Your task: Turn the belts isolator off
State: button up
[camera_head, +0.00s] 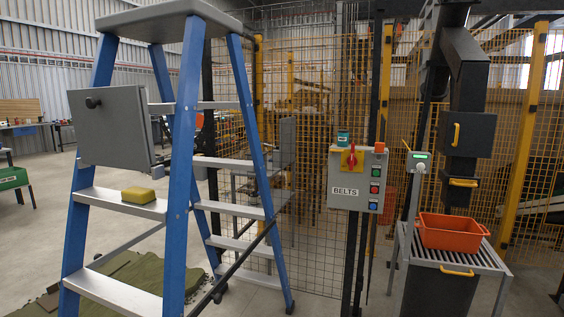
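The belts isolator is a red handle on a yellow plate (352,158), at the upper left of a grey control box (338,172). The handle looks close to upright. A white label reading BELTS (346,191) is below it. A column of small buttons runs down the box's right side, among them a green button (376,173), a red button (374,188) and a blue button (373,204). A teal tin (343,138) stands on top of the box, and a small orange block (379,147) is at its top right corner. My gripper is not in view.
A blue stepladder (178,190) stands left of the box, with a yellow block (138,195) on a step. A grey panel with a black knob (105,127) is at its left. An orange bin (450,232) sits on a slatted stand (408,246) at right. Mesh fencing (305,90) is behind.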

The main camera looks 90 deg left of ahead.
aim_at(351, 161)
jog(key=u, duration=1.05)
jog(key=i, duration=1.4)
jog(key=u, duration=1.85)
jog(key=i, duration=0.45)
jog(key=z, duration=0.3)
